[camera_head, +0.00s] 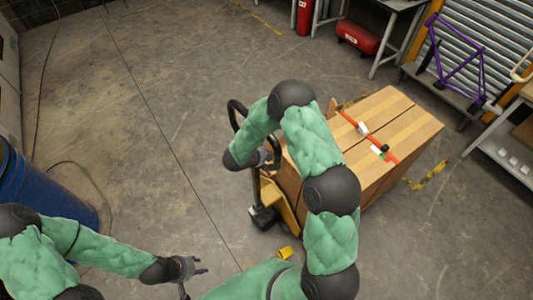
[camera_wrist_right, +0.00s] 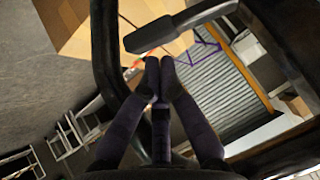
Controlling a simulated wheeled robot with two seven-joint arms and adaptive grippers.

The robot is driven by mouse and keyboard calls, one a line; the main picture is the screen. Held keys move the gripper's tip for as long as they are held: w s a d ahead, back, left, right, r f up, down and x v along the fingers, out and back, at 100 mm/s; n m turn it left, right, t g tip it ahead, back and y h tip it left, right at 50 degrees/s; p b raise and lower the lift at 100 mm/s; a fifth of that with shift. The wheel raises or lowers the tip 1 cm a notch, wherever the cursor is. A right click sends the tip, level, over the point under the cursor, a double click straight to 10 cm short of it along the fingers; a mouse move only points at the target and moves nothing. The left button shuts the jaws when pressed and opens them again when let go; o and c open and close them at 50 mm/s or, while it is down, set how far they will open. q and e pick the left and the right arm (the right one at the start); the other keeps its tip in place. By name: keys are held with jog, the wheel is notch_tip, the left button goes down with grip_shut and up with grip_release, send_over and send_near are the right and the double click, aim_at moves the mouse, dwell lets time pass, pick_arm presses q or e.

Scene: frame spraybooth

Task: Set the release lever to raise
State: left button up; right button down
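The pallet jack's black handle loop (camera_head: 235,108) rises beside the boxes in the head view, partly hidden by my right arm. In the right wrist view the handle loop (camera_wrist_right: 104,60) frames the picture. A dark lever (camera_wrist_right: 180,28), which looks like the release lever, reaches in from the upper right. My right gripper (camera_wrist_right: 159,62) points into the loop, its fingertips close together with nothing seen between them, just below the lever in the picture. Contact cannot be told. In the head view my right gripper (camera_head: 268,157) is at the handle. My left gripper (camera_head: 200,269) is low, away from the jack.
Large cardboard boxes (camera_head: 405,120) with an orange strap sit on the jack. A blue barrel (camera_head: 45,195) stands at left. A red tank (camera_head: 357,37), benches and a purple bike frame (camera_head: 462,62) are at the back right. The floor left of the jack is clear.

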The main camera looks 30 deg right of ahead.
jog(key=shift+r+p, duration=0.55)
jog(key=shift+r, duration=0.15)
jog(key=v, duration=1.2)
jog(key=shift+f, duration=0.1)
jog(key=s+a+f+n+t+y+b, duration=0.1)
jog(key=a+f+n+y+b, duration=0.15)
jog(key=f+b, duration=0.45)
jog(key=a+f+n+y+b, duration=0.1)
jog(key=f+n+b, duration=0.2)
jog(key=f, duration=0.8)
jog(key=s+a+f+n+t+y+b, duration=0.1)
jog(key=f+n+y+b, duration=0.1)
jog(key=f+b, duration=0.5)
jog(key=s+a+f+n+g+y+b, duration=0.2)
jog(key=s+a+f+n+y+b, duration=0.1)
jog(key=s+f, duration=0.6)
jog(key=s+a+f+n+g+y+b, duration=0.3)
jog(key=s+a+f+b, duration=0.3)
jog(key=f, duration=0.6)
jog(key=s+n+y+b, duration=0.1)
jog(key=s+b, duration=0.1)
jog(key=s, duration=0.1)
jog(key=shift+s+a+f, duration=0.2)
